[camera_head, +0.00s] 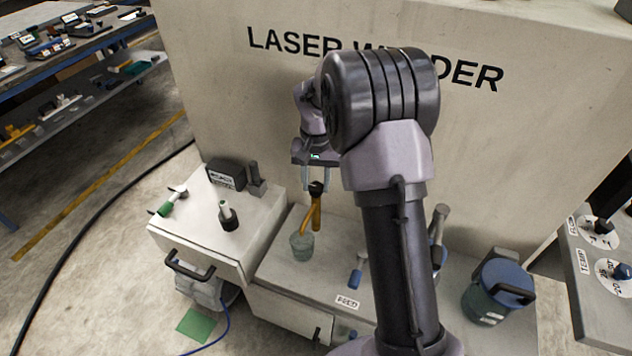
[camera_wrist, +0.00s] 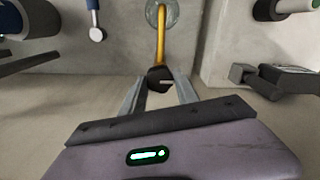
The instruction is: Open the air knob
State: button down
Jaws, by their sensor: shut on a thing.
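My gripper (camera_head: 317,182) is in front of the welder's wall, fingers pointing down. It is shut on the black end (camera_head: 316,187) of a bent yellow handle (camera_head: 312,213). The handle slants down left to a greenish round base (camera_head: 302,246) on the grey ledge. In the wrist view my gripper (camera_wrist: 160,86) has one finger on each side of the black end (camera_wrist: 160,74), and the yellow handle (camera_wrist: 160,40) runs away from it. I read no "air" label, so I cannot tell if this is the air knob.
A blue-and-white lever (camera_head: 357,270) stands by a FEED label (camera_head: 347,301). Left is a raised white box (camera_head: 205,230) with levers and a black block (camera_head: 226,174). A blue-lidded canister (camera_head: 497,288) and a dial panel (camera_head: 595,285) are at right.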

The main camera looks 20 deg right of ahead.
jog(key=shift+r+p, duration=0.1)
jog(key=shift+p, duration=0.2)
jog(key=shift+r+n+p, duration=0.1)
jog(key=shift+n+p, duration=0.9)
jog(key=shift+n, duration=0.1)
jog(key=n+p, duration=0.2)
jog(key=shift+n, duration=0.4)
jog(key=n+p, duration=0.4)
jog(key=n, duration=0.2)
jog(key=shift+p, duration=0.4)
jog(key=n+p, duration=0.3)
jog(key=n, duration=0.3)
jog(key=shift+n, duration=0.3)
jog(key=n+p, duration=0.2)
jog(key=n, duration=0.4)
jog(key=shift+f+n+p, duration=0.2)
jog(key=shift+n+p, duration=0.1)
jog(key=c, duration=0.9)
grip_release()
